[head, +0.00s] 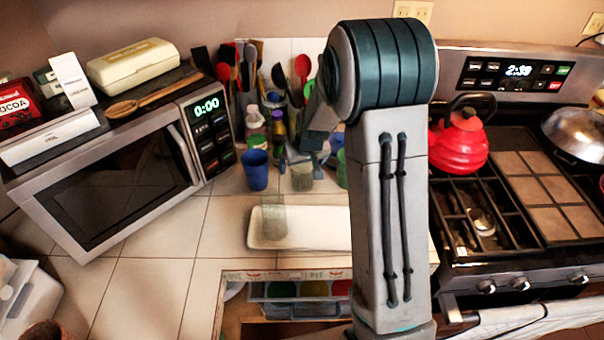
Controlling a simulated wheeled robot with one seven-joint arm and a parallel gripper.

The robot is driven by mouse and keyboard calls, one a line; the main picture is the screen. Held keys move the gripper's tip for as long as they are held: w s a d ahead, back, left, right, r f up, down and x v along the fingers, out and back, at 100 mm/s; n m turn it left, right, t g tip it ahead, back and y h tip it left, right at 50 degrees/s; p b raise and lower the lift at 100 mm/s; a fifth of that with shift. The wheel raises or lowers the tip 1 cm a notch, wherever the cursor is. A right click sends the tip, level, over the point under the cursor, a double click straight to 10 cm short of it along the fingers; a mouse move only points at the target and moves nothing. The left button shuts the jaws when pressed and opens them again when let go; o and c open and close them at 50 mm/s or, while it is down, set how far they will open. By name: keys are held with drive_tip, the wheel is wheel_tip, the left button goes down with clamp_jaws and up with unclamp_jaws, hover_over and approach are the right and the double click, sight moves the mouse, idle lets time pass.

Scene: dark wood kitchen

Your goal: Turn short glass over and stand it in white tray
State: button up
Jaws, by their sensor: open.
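The white tray (322,230) lies on the tiled counter in front of the cups, its right end partly hidden by my arm. A short clear glass (302,180) stands on the counter just behind the tray. Whether its mouth is up or down is too small to tell. My gripper (302,163) is open at the top of this glass, with a finger showing on either side. I cannot tell whether the fingers touch it. A taller, greenish clear glass (273,217) stands upright in the tray's left end.
A blue cup (255,170) stands left of my gripper, and a green cup (342,168) is close on its right. Utensils stand behind. The microwave (120,165) is at left, the stove with a red kettle (460,142) at right. An open drawer (300,290) is in front.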

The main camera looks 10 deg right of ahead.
drive_tip(key=shift+x, duration=0.95)
drive_tip(key=c, duration=1.2)
